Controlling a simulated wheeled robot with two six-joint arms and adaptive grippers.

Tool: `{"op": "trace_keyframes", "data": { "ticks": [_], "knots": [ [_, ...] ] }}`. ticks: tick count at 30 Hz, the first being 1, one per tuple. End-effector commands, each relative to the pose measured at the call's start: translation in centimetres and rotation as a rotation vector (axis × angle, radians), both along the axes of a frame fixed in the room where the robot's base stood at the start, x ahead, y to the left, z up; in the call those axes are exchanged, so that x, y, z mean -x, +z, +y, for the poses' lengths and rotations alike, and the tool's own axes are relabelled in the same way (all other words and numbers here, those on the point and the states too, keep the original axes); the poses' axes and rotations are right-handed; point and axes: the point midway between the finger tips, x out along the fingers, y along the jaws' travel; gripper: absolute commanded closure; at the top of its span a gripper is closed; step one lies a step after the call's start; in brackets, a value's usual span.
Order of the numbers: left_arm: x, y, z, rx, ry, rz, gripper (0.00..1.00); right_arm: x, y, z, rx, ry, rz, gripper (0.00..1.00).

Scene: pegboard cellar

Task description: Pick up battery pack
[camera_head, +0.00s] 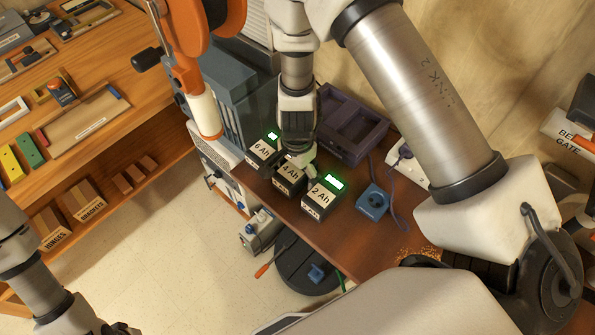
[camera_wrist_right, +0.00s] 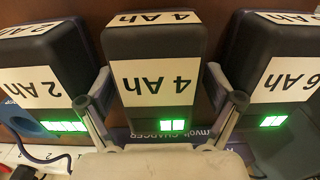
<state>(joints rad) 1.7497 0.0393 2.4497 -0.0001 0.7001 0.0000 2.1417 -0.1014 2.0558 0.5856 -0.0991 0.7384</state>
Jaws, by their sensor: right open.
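Three dark battery packs with white labels stand in a row on the brown bench: 6 Ah (camera_head: 262,152), 4 Ah (camera_head: 287,181) and 2 Ah (camera_head: 321,198). My right gripper (camera_head: 299,160) is over the 4 Ah pack and partly hides it. In the right wrist view, the open fingers (camera_wrist_right: 158,74) lie on either side of the 4 Ah pack (camera_wrist_right: 154,75), between it and its neighbours, the 2 Ah pack (camera_wrist_right: 45,80) and the 6 Ah pack (camera_wrist_right: 275,75). Whether they touch it is unclear. Green lights show on the packs. My left gripper is out of view.
A grey-blue cabinet (camera_head: 228,95) and an orange machine (camera_head: 190,60) stand to the left. The neighbouring packs leave narrow room.

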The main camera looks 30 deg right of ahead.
Motion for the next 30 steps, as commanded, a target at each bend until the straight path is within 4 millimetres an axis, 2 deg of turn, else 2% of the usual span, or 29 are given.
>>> {"op": "trace_keyframes", "data": {
  "ticks": [3, 4, 6, 9, 25, 30],
  "knots": [
    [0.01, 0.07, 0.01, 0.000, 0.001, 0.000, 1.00, 0.03, 0.09, 0.01, 0.000, 0.001, 0.001, 0.08],
    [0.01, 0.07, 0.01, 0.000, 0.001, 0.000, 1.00, 0.04, 0.09, 0.02, 0.000, 0.001, 0.001, 0.13],
    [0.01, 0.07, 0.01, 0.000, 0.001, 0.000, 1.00, 0.05, 0.10, 0.01, 0.000, 0.001, 0.001, 0.38],
    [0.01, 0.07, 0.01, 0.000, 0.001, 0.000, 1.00, 0.05, 0.10, 0.01, 0.000, 0.001, 0.001, 0.69],
    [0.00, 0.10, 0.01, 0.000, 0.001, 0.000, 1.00, 0.06, 0.11, 0.00, 0.000, 0.001, 0.001, 0.68],
    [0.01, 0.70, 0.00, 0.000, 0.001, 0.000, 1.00, 0.11, 0.71, -0.05, 0.000, 0.001, 0.001, 0.68]
  ]
}}
